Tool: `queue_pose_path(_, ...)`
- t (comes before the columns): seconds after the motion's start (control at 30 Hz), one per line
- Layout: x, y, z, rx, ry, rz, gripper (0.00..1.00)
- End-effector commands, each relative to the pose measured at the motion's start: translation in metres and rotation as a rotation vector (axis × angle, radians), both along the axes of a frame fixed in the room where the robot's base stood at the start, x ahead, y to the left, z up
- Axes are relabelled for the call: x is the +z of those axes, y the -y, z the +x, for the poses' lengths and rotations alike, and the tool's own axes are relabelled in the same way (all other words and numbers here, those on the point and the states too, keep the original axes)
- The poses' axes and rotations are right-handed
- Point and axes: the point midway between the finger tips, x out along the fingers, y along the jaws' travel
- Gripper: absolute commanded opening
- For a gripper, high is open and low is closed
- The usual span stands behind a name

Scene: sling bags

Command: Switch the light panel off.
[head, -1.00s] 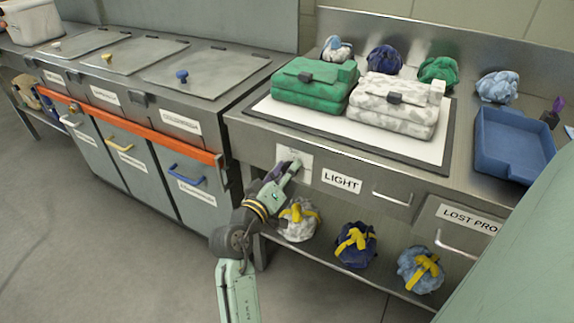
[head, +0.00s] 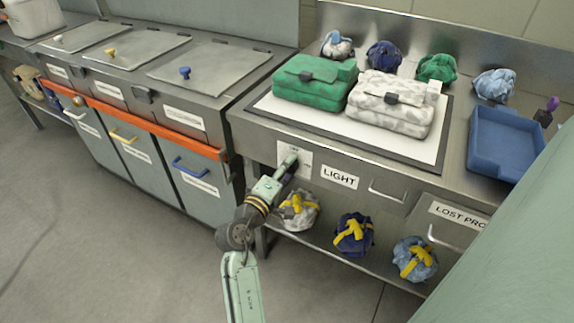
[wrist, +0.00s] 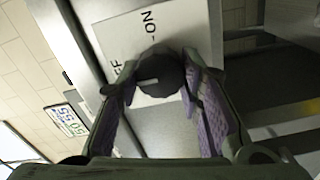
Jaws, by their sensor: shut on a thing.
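The light panel (head: 300,117) is a flat white surface with a dark frame in the steel counter; whether it glows is unclear. Below its front edge is a white switch plate (head: 303,158), beside the "LIGHT" label (head: 339,176). In the wrist view, the plate (wrist: 128,42) carries "ON" and a partly hidden "OFF". A round black knob (wrist: 165,72) sits on it, with a pale mark lying towards the left, on the OFF side. My gripper (head: 288,162) is at the plate, its purple-padded fingers on either side of the knob, shut on it.
A green bag (head: 314,78) and a grey-white patterned bag (head: 388,103) lie on the panel. Bundled bags stand behind, by a blue tray (head: 502,145). Strapped bundles (head: 353,235) sit on the lower shelf. Lidded bins with an orange rail (head: 150,120) stand left.

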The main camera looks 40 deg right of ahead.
Motion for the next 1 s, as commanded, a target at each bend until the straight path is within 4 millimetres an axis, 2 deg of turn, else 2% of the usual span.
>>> queue_pose_path(0.37,0.0012,0.0002,0.0003,0.000,-0.004,-0.005,0.06)
queue_pose_path(0.4,0.0012,0.0002,0.0002,0.000,-0.004,-0.005,0.34)
queue_pose_path(0.7,0.0006,0.0001,0.0000,0.000,-0.004,-0.003,0.54)
queue_pose_path(1.0,0.0001,-0.0010,-0.0004,0.000,-0.005,-0.002,0.54)
